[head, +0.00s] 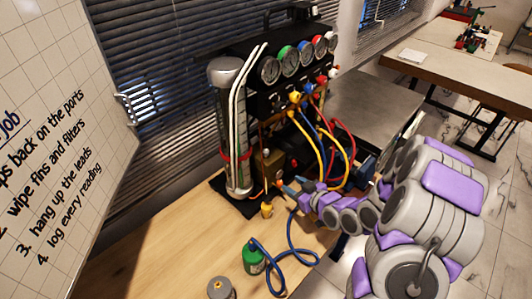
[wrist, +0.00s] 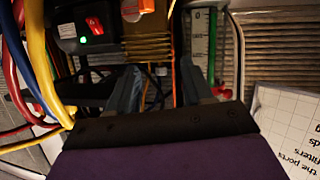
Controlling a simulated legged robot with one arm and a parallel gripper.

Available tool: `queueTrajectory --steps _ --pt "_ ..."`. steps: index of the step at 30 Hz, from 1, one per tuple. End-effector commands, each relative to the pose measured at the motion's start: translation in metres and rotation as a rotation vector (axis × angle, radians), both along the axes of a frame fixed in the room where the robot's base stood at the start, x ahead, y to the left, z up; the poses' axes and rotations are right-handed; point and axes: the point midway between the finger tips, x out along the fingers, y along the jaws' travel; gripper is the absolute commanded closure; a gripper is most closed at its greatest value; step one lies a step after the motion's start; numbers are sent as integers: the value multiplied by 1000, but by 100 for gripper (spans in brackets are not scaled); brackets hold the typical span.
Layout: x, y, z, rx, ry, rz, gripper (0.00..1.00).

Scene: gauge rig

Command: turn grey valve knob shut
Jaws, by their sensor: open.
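The gauge rig (head: 285,95) stands on the wooden bench against the blinds, with a row of round gauges along its top. I cannot clearly pick out the grey valve knob in either view; it may be hidden or too dark and small. My gripper (head: 283,185) is low at the front of the rig, near the brass block (head: 271,163). In the wrist view my gripper (wrist: 160,72) has its two fingers apart, with nothing clearly held between them. The brass block (wrist: 147,45) shows just beyond the fingers, next to a scaled tube (wrist: 198,45).
Yellow, blue and red leads (head: 322,140) loop close to my arm. A green canister (head: 253,258) with a blue hose and a grey canister (head: 221,288) stand on the bench (head: 170,250). A whiteboard (head: 60,130) is at left. A red rocker switch (wrist: 95,26) shows beside a green light.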

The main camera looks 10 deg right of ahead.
Motion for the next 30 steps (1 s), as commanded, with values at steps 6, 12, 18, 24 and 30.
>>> queueTrajectory --steps 6,12,18,24,30 --pt "-3 -1 10 183 -196 -22 49" --pt "-4 -2 20 246 -272 -37 49" --pt "8 4 20 247 -278 -36 49" --pt "32 14 21 245 -279 -35 49" --pt "55 24 20 246 -277 -36 49"
